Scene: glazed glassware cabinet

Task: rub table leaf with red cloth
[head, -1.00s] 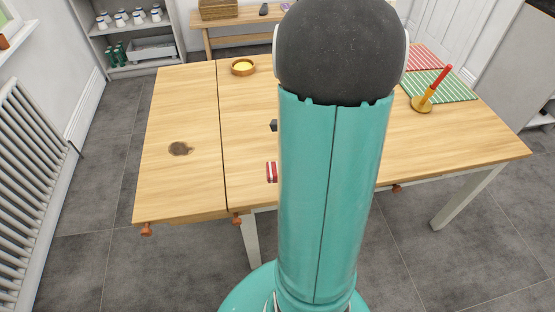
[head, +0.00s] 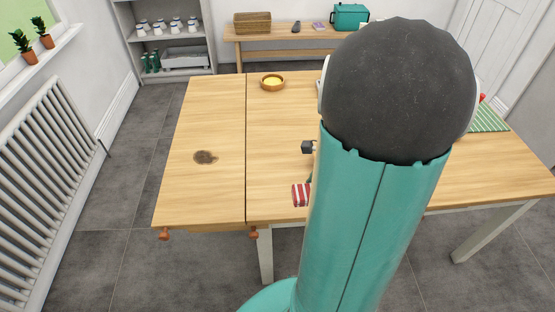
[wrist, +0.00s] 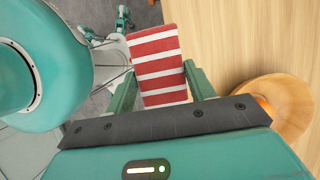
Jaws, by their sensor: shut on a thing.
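The red cloth, striped red and white, shows in the wrist view (wrist: 158,65) between the two fingers of my gripper (wrist: 160,85), which is shut on it. In the head view a part of the cloth (head: 301,195) shows near the table's front edge, just left of my arm, which hides most of my gripper. The table leaf (head: 208,115) is the left section of the wooden table, beyond a dark seam. A dark round stain (head: 205,157) lies on the leaf, left of the cloth and apart from it.
A wooden bowl with yellow contents (head: 272,83) stands at the back of the table, right of the seam. A green striped mat (head: 488,119) lies at the right. A radiator (head: 45,150) stands left of the table. The leaf is otherwise clear.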

